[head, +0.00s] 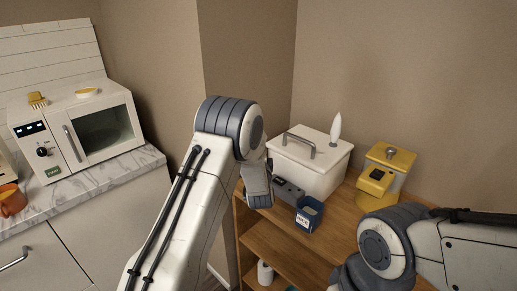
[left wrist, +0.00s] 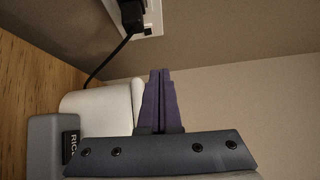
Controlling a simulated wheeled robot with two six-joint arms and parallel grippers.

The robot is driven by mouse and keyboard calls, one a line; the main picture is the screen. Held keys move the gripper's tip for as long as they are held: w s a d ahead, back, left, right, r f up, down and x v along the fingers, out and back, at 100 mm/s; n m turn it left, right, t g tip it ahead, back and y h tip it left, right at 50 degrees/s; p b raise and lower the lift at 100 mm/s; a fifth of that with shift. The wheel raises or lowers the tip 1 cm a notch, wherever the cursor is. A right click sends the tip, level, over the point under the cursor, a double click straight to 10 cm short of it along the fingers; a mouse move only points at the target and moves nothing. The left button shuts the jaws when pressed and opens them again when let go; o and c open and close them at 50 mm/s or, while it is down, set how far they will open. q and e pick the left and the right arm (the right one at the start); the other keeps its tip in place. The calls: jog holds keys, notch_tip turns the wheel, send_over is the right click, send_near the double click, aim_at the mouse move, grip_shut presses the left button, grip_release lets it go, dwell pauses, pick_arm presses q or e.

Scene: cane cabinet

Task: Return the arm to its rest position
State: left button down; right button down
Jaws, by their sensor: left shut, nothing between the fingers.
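My left arm reaches up and over the middle of the head view, and its wrist hangs in front of the white bin (head: 310,165) on the wooden cabinet (head: 345,235). The fingers of my left gripper (left wrist: 160,73) show in the left wrist view as two purple fingers pressed together, with nothing between them. I cannot make out these fingertips in the head view. My right arm comes in at the lower right of the head view, and its gripper is out of the picture.
A navy box (head: 309,214) stands close to my left wrist. A yellow machine (head: 388,171) is to the right. A microwave (head: 75,132) sits on the marble counter (head: 95,180). The left wrist view shows a wall outlet (left wrist: 150,18) with a black plug and cord.

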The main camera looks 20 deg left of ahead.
pick_arm(q)
jog(key=shift+d, duration=0.1)
jog(key=s+d+n+g+h, duration=0.2)
jog(key=s+d+g+h, duration=0.2)
jog(key=s+d, duration=0.45)
jog(key=s+d+n+g+h, duration=0.1)
jog(key=s+d+g+h, duration=0.4)
jog(key=d, duration=0.7)
jog(key=s+d+n+g, duration=0.2)
jog(key=s+g, duration=0.3)
jog(key=s, duration=1.4)
jog(key=s+a+n+g+y, duration=0.1)
jog(key=s+a, duration=0.1)
jog(key=s, duration=0.5)
jog(key=s+a+n+g+y, duration=0.1)
jog(key=s+a+g, duration=0.1)
jog(key=s, duration=0.6)
jog(key=shift+a+n+g, duration=0.3)
jog(key=shift+a+n, duration=0.1)
jog(key=shift+a, duration=0.35)
jog(key=shift+w+r, duration=0.1)
